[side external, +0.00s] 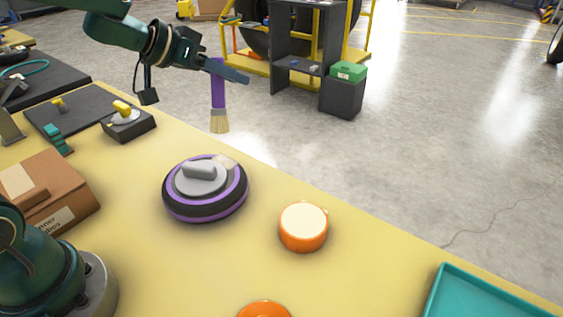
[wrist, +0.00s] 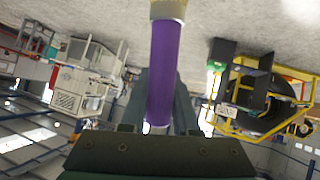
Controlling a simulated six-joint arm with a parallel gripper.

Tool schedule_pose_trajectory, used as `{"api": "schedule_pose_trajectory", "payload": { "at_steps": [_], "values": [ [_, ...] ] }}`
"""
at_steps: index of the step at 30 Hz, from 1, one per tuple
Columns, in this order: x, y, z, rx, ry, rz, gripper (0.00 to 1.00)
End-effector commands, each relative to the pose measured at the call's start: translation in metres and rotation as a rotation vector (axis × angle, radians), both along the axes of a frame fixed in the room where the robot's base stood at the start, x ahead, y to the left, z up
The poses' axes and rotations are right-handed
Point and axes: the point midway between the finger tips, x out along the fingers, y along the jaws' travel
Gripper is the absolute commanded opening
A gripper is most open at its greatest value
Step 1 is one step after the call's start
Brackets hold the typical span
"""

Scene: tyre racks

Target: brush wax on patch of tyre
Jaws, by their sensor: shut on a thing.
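My gripper (side external: 226,70) is shut on the purple handle of a brush (side external: 218,88) and holds it upright, bristles down, in the air above and beyond the tyre. The brush also fills the middle of the wrist view (wrist: 166,70). The tyre (side external: 172,205) lies flat on the yellow table, black with purple bands and a grey hub with a raised grip. A pale patch (side external: 224,161) shows on its far upper side. An orange tub (side external: 303,228) with a cream top stands to the right of the tyre, apart from it. The bristles touch nothing.
An orange round thing (side external: 264,309), perhaps a lid, lies at the front edge of the picture. A teal tray (side external: 440,285) is at the right, a cardboard box (side external: 75,195) at the left. Dark devices (side external: 128,127) stand at the back left. The table between tub and tray is clear.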

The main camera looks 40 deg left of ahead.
Motion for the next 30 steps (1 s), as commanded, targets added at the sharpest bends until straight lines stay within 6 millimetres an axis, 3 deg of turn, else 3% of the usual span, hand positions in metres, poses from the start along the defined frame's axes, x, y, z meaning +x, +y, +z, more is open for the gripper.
{"api": "schedule_pose_trajectory", "payload": {
  "at_steps": [8,22,30],
  "values": [
    [0.0,0.0,-0.008,-0.002,0.002,-0.001,0.0],
    [0.0,0.0,-0.052,-0.005,0.006,-0.001,0.0],
    [0.0,0.001,-0.059,-0.003,0.002,0.001,0.0]
  ]
}}
